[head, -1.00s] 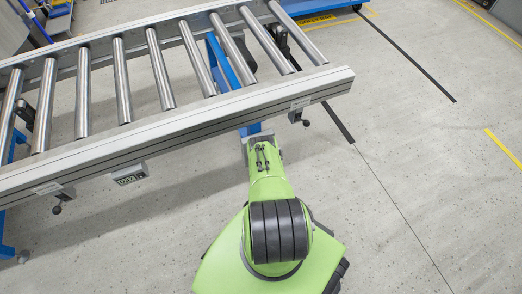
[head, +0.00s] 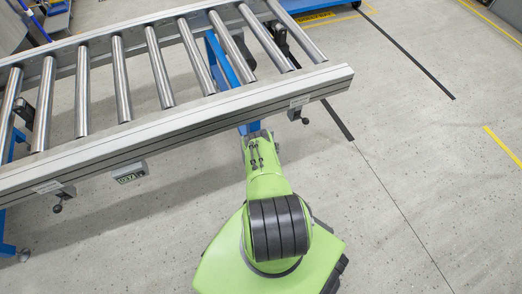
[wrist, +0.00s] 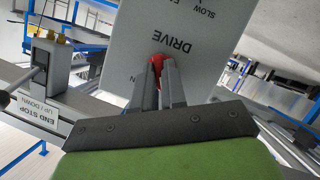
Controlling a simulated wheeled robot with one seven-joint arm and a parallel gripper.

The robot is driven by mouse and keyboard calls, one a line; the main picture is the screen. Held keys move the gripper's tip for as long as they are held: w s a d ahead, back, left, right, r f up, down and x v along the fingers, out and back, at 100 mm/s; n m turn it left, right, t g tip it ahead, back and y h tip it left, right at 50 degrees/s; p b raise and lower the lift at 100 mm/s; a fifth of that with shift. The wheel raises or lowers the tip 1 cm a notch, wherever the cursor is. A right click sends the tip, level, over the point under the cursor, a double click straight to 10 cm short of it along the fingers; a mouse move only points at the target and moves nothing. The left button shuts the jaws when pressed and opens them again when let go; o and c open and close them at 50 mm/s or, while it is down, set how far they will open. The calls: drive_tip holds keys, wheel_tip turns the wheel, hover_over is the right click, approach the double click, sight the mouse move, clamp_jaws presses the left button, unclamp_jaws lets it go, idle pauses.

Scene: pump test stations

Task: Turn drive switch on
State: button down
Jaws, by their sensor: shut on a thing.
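The drive switch (wrist: 157,61) is a red knob on a grey panel (wrist: 130,45) marked DRIVE, seen upside down in the wrist view. My gripper (wrist: 162,75) is shut on the red knob, and its two dark fingers hide most of it. Part of the panel's lettering is also covered by the fingers.
A roller conveyor (head: 190,117) with steel rollers spans the head view's upper left. A small display box (head: 130,173) hangs under its near rail. In the wrist view an END STOP box (wrist: 50,62) with a lever stands left of the panel. The floor at right is clear.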

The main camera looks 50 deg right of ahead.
drive_tip(key=shift+d+m+t+y, duration=0.15)
drive_tip(key=shift+m+t+y, duration=0.25)
drive_tip(key=shift+m+y, duration=0.85)
drive_tip(key=shift+s+m+h, duration=0.1)
drive_tip(key=shift+m+h, duration=0.15)
drive_tip(key=shift+m, duration=0.1)
drive_tip(key=c, duration=1.2)
unclamp_jaws()
